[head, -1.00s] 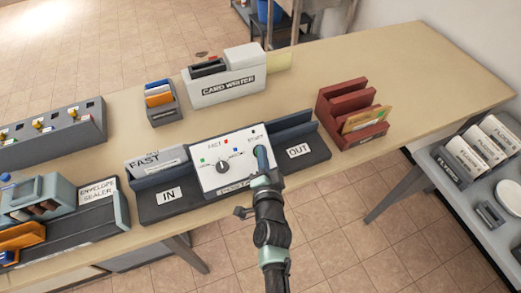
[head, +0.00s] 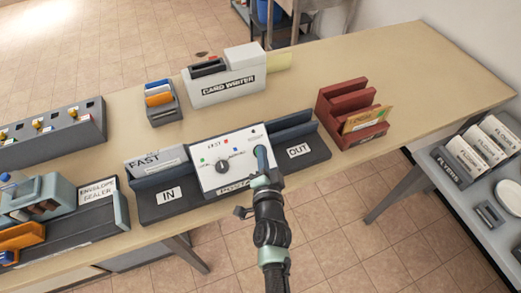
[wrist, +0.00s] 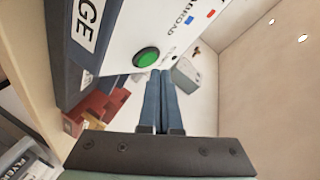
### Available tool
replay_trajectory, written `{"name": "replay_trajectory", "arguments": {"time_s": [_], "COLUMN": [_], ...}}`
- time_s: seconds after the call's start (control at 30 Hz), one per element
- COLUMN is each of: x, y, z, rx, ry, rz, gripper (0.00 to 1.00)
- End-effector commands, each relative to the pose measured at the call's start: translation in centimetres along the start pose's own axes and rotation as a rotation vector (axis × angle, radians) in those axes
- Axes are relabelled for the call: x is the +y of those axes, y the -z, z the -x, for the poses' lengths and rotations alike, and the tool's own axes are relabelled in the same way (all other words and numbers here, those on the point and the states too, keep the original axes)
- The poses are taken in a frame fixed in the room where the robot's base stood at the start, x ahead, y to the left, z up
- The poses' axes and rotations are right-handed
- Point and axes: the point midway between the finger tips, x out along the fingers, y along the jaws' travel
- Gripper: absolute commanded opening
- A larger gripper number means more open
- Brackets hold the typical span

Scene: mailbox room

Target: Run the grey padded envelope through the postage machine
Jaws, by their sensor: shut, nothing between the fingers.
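The postage machine (head: 222,163) has a white sloped panel with a dark dial (head: 222,167) and small coloured marks. Its IN tray (head: 170,209) is at the left and its OUT tray (head: 312,153) at the right. A light grey envelope marked FAST (head: 157,163) stands in the IN tray. The OUT tray looks empty. My gripper (head: 260,153) is shut and empty at the panel's right side. In the wrist view, the fingertips (wrist: 159,74) are close to a green button (wrist: 146,57); I cannot tell whether they touch it. The gripper hides this button in the head view.
A red rack (head: 345,115) holding a tan envelope stands to the right. The card writer (head: 228,87) and a small card holder (head: 162,105) are behind. The envelope sealer (head: 85,215) is at the left. The table (head: 430,75) is clear at the far right.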

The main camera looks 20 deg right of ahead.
Motion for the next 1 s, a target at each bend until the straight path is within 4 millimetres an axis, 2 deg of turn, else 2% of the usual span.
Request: {"name": "replay_trajectory", "arguments": {"time_s": [1.0], "x": [0.65], "y": [-0.65], "z": [-0.87], "rx": [0.000], "ry": [0.000], "rz": [0.000], "gripper": [0.00]}}
